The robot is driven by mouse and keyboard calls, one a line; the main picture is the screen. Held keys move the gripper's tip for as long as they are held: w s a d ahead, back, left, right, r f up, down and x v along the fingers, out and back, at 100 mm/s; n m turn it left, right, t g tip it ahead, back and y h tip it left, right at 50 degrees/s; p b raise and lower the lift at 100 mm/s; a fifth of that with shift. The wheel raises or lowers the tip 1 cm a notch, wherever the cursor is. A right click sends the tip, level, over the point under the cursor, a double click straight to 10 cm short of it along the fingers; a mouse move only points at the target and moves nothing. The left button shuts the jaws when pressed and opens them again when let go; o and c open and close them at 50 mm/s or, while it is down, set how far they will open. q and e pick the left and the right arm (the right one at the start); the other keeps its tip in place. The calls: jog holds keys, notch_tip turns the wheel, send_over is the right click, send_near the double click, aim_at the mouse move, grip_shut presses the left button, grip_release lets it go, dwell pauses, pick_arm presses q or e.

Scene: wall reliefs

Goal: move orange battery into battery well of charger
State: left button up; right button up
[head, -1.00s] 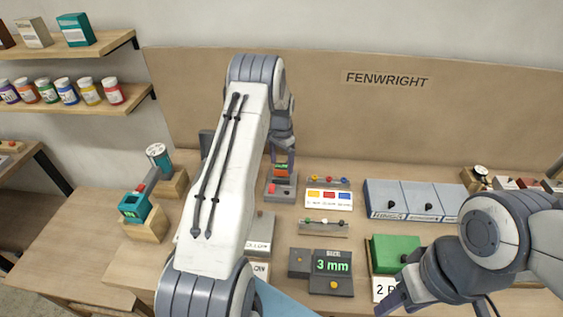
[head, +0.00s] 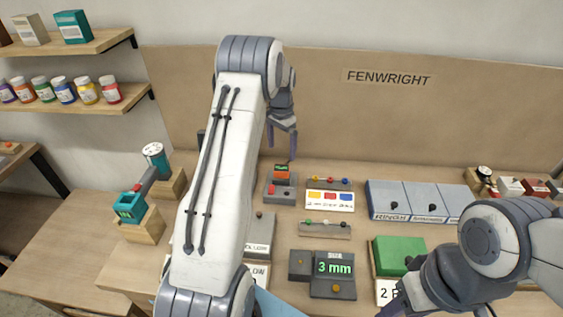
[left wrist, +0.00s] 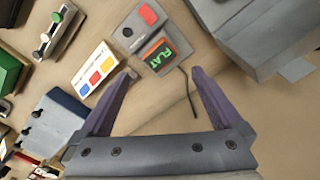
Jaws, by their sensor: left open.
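The orange battery (head: 282,175) sits at the far end of the grey charger (head: 279,191). In the left wrist view the orange battery (left wrist: 152,51) shows as orange around a dark face reading FLAT in green. The grey charger (left wrist: 113,41) there has a red square and a dark knob. Whether the battery is fully seated in the well, I cannot tell. My left gripper (head: 283,138) is open and empty, above and behind the charger; its purple fingers (left wrist: 163,75) are apart. My right gripper (head: 400,300) is partly hidden by its own arm at lower right.
A card with coloured squares (head: 329,201) and a strip of knobs (head: 329,184) stand right of the charger. A grey-blue box (head: 418,199), a green block (head: 398,250) and a 3 mm display (head: 333,267) are farther right and nearer. A dark cord (left wrist: 190,93) lies behind the charger.

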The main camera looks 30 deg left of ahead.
pick_arm(q)
jog(key=shift+r, duration=1.55)
